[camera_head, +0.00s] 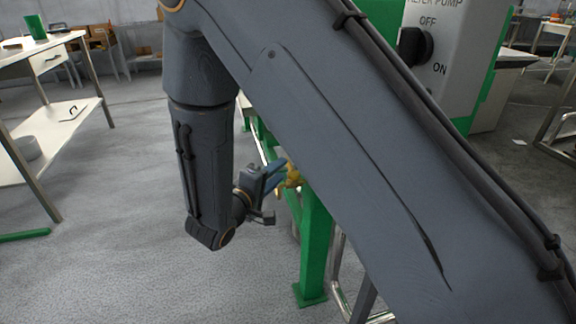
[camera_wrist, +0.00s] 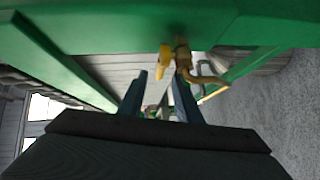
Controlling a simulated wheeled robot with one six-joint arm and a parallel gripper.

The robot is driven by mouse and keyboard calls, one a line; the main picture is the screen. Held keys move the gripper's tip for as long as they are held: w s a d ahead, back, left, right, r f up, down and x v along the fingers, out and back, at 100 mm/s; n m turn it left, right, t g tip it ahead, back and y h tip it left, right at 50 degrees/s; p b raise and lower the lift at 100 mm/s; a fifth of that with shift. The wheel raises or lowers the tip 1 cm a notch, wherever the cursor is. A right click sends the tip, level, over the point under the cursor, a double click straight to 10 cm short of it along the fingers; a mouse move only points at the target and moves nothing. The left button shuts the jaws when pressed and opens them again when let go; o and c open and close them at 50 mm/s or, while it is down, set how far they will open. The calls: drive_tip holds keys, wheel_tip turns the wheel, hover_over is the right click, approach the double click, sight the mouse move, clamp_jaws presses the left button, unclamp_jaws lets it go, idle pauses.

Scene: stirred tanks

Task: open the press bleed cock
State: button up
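The bleed cock shows in the wrist view as a brass body (camera_wrist: 182,56) under the green beam, with a yellow handle (camera_wrist: 165,60) on its left and a curved spout running right. In the head view the cock (camera_head: 293,177) is a small yellow shape beside the green leg, partly covered by my gripper and arm. My gripper (camera_head: 278,178) points right at it, close by. In the wrist view my gripper (camera_wrist: 160,82) has its two fingers apart. The handle's lower end appears between the fingertips; I cannot tell whether anything touches.
The green frame (camera_head: 314,245) stands behind my arm, and its beam (camera_wrist: 110,30) crosses the top of the wrist view. A grey filter pump switch box (camera_head: 440,50) is at upper right. A white bench (camera_head: 60,130) stands at left. Floor between is clear.

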sight(289, 166)
drive_tip(key=x, duration=0.6)
drive_tip(key=shift+w+d+b, duration=0.1)
drive_tip(key=shift+b, duration=0.25)
clamp_jaws()
